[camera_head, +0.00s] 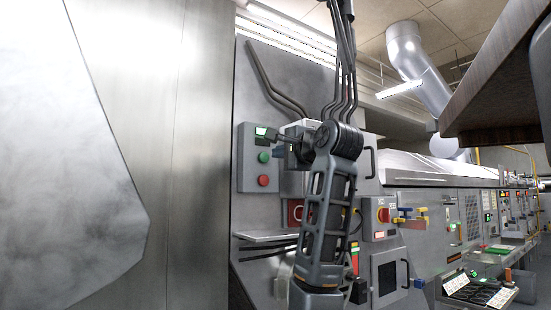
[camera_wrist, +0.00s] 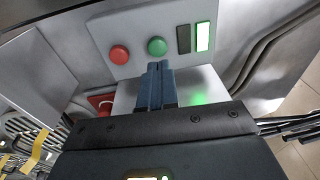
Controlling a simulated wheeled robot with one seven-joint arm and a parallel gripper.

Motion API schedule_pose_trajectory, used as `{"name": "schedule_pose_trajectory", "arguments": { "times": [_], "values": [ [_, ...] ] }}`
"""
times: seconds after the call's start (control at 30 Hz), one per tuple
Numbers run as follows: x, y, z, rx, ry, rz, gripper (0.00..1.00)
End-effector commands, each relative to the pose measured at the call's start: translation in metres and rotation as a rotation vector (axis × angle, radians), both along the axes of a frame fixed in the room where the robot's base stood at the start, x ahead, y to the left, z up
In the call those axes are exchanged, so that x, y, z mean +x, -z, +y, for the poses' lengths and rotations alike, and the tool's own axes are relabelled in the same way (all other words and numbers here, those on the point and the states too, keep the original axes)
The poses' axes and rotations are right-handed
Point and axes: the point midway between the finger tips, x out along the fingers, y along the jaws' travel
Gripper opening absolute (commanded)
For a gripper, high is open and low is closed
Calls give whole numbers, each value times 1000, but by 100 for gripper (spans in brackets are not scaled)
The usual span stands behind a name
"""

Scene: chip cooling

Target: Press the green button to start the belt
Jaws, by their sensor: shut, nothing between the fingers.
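The green button (camera_head: 263,157) sits on a grey control box (camera_head: 247,177) on the machine's upright panel. It also shows in the wrist view (camera_wrist: 157,46), round and unobstructed. My gripper (camera_wrist: 160,66) is shut and empty, its blue-grey fingers pointing at the box. In the wrist view the fingertips lie just below the green button, with a small strip of grey between them in the picture. In the head view my gripper (camera_head: 276,137) is in front of the box, a little above and right of the button. I see no clear contact with it.
A red button (camera_wrist: 119,54) sits beside the green one, below it in the head view. A lit green indicator (camera_wrist: 203,36) and a dark one (camera_wrist: 184,39) are on its other side. A shelf (camera_head: 270,236) juts out below the box. Bent pipes (camera_head: 275,85) run above.

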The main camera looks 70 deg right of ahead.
Motion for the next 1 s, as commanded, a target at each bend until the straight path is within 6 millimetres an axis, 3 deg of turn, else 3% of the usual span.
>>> {"name": "schedule_pose_trajectory", "arguments": {
  "times": [0.4, 1.0],
  "values": [
    [-46, 4, 35, -1, 0, -1, 0],
    [-52, 4, 38, 1, 1, 1, 0]
  ]
}}
